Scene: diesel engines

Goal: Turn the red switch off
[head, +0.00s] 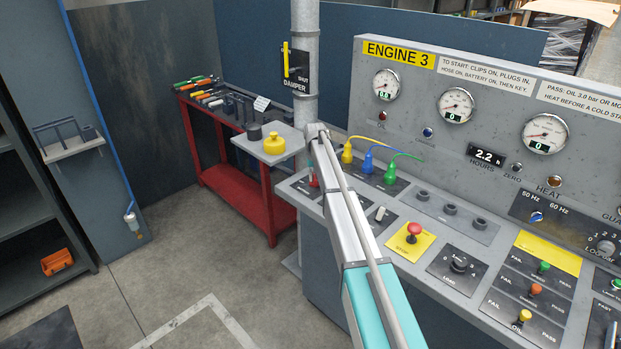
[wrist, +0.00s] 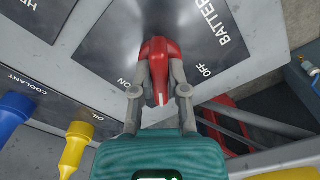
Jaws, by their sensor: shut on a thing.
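The red switch (wrist: 157,52) is a lever handle on a dark plate marked BATTERY (wrist: 201,38), with ON and OFF lettered on either side. The handle lies between the two words in the wrist view. My gripper (wrist: 160,78) is shut on the red handle, with one grey finger on each side. In the head view a sliver of the red switch (head: 313,177) shows at the left end of the console, beside my arm. My arm hides most of it there, and the gripper's fingers cannot be made out.
Yellow, blue and green plugs (head: 367,164) stand close to the switch. A red stop button (head: 413,231) sits nearer on the console (head: 387,209). A red workbench (head: 240,189) with tools and a grey damper post (head: 305,55) stand behind.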

